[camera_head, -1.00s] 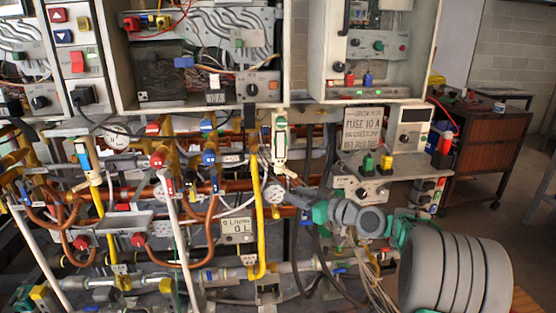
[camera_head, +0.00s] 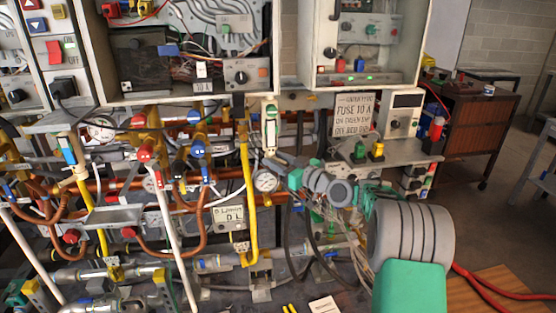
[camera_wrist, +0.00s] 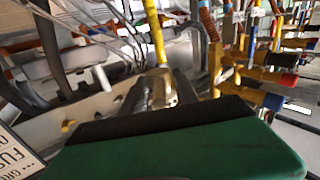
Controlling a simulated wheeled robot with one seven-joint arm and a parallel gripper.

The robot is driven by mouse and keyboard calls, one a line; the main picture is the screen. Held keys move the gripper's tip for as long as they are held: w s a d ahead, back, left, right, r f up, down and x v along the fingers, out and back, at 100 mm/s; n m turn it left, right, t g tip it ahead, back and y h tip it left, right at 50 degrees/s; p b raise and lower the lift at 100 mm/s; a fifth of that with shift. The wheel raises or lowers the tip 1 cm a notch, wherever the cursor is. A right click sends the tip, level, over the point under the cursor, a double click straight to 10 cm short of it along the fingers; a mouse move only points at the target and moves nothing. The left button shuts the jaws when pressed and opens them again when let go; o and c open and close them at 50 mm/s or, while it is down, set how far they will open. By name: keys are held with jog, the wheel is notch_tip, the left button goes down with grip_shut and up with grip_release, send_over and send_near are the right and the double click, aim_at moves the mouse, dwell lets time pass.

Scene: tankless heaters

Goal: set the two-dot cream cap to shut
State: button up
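I cannot single out a two-dot cream cap in either view; no dots are legible on any cap. My gripper (camera_head: 284,160) is at the end of my green and grey arm, in front of the pipework and right of a yellow pipe. Its fingertips are small and partly hidden by my wrist in the head view. In the wrist view a large green block with a black edge fills the bottom, and finger opening does not show. A pale stub (camera_wrist: 103,78) sticks out ahead. Brass valves with a red cap (camera_wrist: 289,80) and a blue cap (camera_wrist: 273,102) are on the right.
A white upright fitting (camera_head: 270,127) stands just above my gripper. A FUSE 10 A sign (camera_head: 353,115) and a shelf with green and yellow plugs (camera_head: 377,150) are to its right. Pipes and loose cables crowd the left. Open floor (camera_head: 480,225) lies right.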

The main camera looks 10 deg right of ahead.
jog(key=shift+c, duration=0.3)
jog(key=shift+d, duration=0.1)
grip_shut()
dwell(0.9)
